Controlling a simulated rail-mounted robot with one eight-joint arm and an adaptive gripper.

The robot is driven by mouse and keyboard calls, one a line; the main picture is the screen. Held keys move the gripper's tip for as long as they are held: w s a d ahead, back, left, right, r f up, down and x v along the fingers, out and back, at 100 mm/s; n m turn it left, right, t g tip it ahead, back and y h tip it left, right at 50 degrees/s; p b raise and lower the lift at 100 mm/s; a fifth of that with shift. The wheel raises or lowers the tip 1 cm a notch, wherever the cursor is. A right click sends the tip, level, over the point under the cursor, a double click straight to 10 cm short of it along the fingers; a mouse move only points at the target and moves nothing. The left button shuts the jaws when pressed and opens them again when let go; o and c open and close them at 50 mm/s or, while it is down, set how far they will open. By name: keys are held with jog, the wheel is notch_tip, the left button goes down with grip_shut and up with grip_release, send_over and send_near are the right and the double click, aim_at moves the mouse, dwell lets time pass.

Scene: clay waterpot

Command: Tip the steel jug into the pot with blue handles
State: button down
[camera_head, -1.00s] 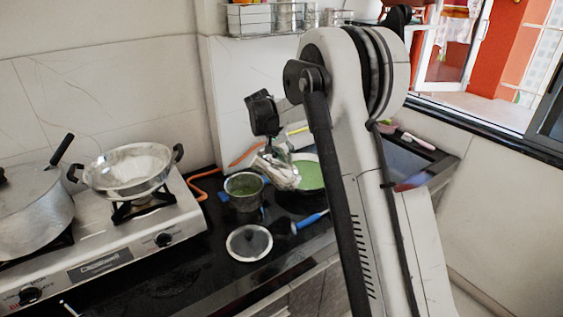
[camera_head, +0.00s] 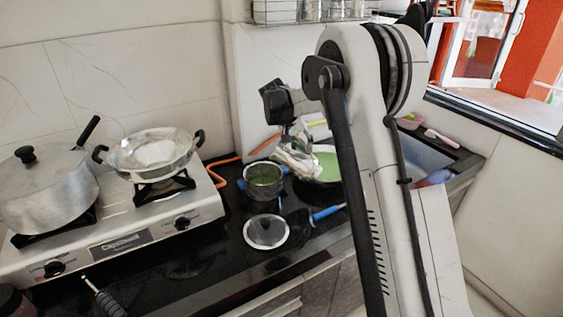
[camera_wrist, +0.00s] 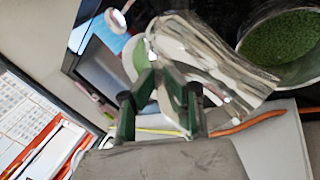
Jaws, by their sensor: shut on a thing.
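The pot with blue handles (camera_head: 262,190) stands on the black counter, with green contents inside. In the wrist view the pot (camera_wrist: 272,72) shows at upper right. My gripper (camera_head: 289,138) is shut on the shiny steel jug (camera_head: 299,161), held just right of the pot and above the counter. In the wrist view my gripper's fingers (camera_wrist: 160,108) grip the jug (camera_wrist: 205,55), which lies tilted across the picture with one end close to the pot's rim. I cannot tell what is inside the jug.
A wide pan with green contents (camera_head: 327,166) sits behind the jug. A glass lid (camera_head: 265,232) lies in front of the pot. The stove (camera_head: 135,228) at left carries a steel wok (camera_head: 150,155) and a lidded pot (camera_head: 48,188). An orange hose (camera_head: 220,170) runs behind.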

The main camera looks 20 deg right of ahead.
aim_at(296, 139)
jog(key=shift+a, duration=0.1)
jog(key=shift+w+a+r+g+h+b, duration=0.3)
jog(key=shift+h+b, duration=0.1)
jog(key=shift+h, duration=0.1)
jog(key=shift+a+r, duration=0.1)
dwell(0.6)
jog(key=shift+w+a+r+g+h+b, duration=0.25)
jog(key=shift+a+g+h+b, duration=0.1)
jog(key=shift+h, duration=0.25)
jog(key=shift+a+r+n, duration=0.1)
jog(key=shift+r+n, duration=0.05)
jog(key=shift+n, duration=0.15)
jog(key=shift+w+a+r+h, duration=0.1)
jog(key=shift+h, duration=0.2)
jog(key=shift+w+a+r+g+h+b, duration=0.3)
jog(key=shift+a+r+g+h+b, duration=0.1)
jog(key=shift+a+r+b, duration=0.1)
dwell(0.9)
